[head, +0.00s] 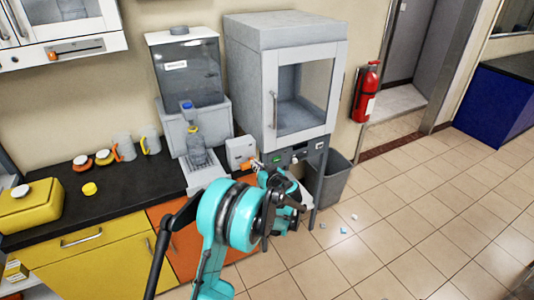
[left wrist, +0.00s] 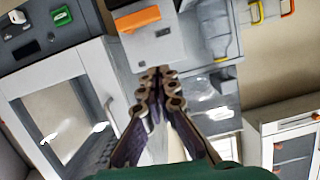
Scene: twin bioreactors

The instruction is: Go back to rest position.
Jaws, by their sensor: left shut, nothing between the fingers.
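My left gripper (head: 264,172) is at the end of my teal and black arm, in front of the counter and the grey glass-door cabinet. In the left wrist view its two fingers (left wrist: 158,76) come together at the tips with nothing between them. Beyond the fingertips is a small pale box (left wrist: 155,48) with an orange part (left wrist: 137,19). The same box (head: 240,151) stands beside the cabinet in the head view. Whether the fingertips touch it cannot be told. My right gripper is not in view.
The grey cabinet (head: 285,32) has a closed glass door. Mugs and a yellow box (head: 30,207) are on the black counter. A grey bin (head: 335,178) is right of my gripper. Tiled floor is open at right.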

